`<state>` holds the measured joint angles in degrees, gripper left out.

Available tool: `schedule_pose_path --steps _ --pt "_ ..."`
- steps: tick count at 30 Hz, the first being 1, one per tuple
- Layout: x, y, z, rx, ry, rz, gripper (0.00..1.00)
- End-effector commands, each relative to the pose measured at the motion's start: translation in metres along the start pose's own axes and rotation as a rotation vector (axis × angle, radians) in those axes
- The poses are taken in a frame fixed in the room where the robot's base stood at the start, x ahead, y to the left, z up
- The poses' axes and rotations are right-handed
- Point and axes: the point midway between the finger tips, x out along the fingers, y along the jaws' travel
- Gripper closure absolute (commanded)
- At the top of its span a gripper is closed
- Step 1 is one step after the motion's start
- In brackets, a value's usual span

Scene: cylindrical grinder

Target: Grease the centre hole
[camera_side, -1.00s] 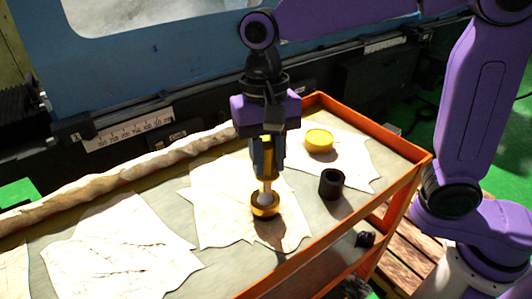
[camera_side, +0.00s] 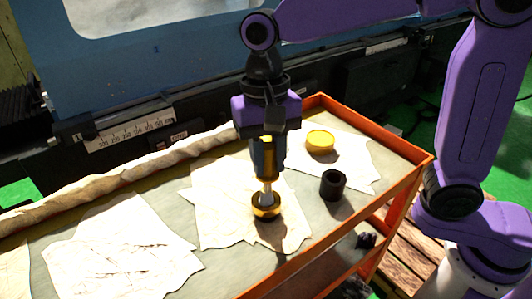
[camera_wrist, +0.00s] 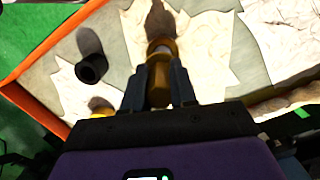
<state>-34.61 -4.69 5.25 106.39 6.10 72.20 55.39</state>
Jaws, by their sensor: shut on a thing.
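The tin is over the white sheet in the middle of the cart. I cannot make out a centre hole in either view.
A black hollow cylinder (camera_side: 333,186) stands upright nearby. The cart's orange rim (camera_side: 350,207) bounds the work area. The blue machine (camera_side: 140,75) is behind. Another sheet (camera_side: 120,245) lies at left.

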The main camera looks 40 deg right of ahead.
Motion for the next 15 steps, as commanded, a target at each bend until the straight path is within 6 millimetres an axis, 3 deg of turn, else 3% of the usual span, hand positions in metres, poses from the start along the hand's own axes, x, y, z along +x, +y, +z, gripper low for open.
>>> schedule_pose_path --steps 15 --pt "0.0000 -0.0013 -0.0067 0.002 0.000 0.000 1.00"
